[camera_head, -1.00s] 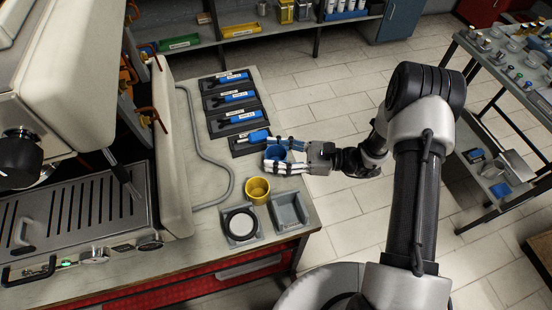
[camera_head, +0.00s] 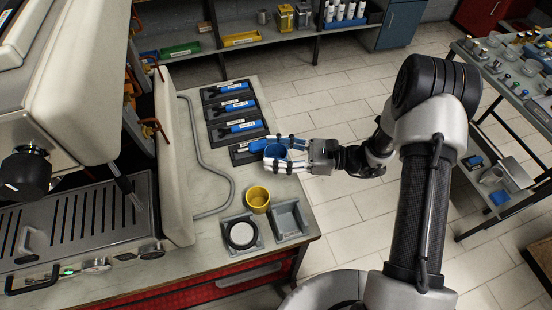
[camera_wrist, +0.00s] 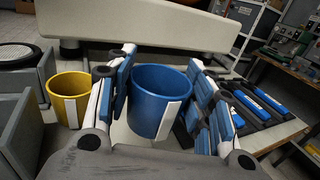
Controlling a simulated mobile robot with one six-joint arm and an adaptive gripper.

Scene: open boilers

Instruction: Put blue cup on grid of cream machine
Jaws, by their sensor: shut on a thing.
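The blue cup (camera_head: 275,153) is between the fingers of my gripper (camera_head: 278,155), which is shut on it. In the wrist view the blue cup (camera_wrist: 158,98) is upright, with a white strip on its side, and a finger of my gripper (camera_wrist: 160,105) stands on each side. The cup is over the right part of the bench; whether it touches the bench I cannot tell. The cream machine (camera_head: 85,75) is at the left. Its slotted grid (camera_head: 75,220) is at its base, and the machine's side panel (camera_head: 172,160) stands between the grid and the cup.
A yellow cup (camera_head: 257,199) stands on the bench near my gripper. A grey tray with a round black-rimmed piece (camera_head: 241,235) and an empty grey tray (camera_head: 289,219) are in front. Blue-handled tools in black trays (camera_head: 236,107) lie behind. A grey hose (camera_head: 197,140) runs along the panel.

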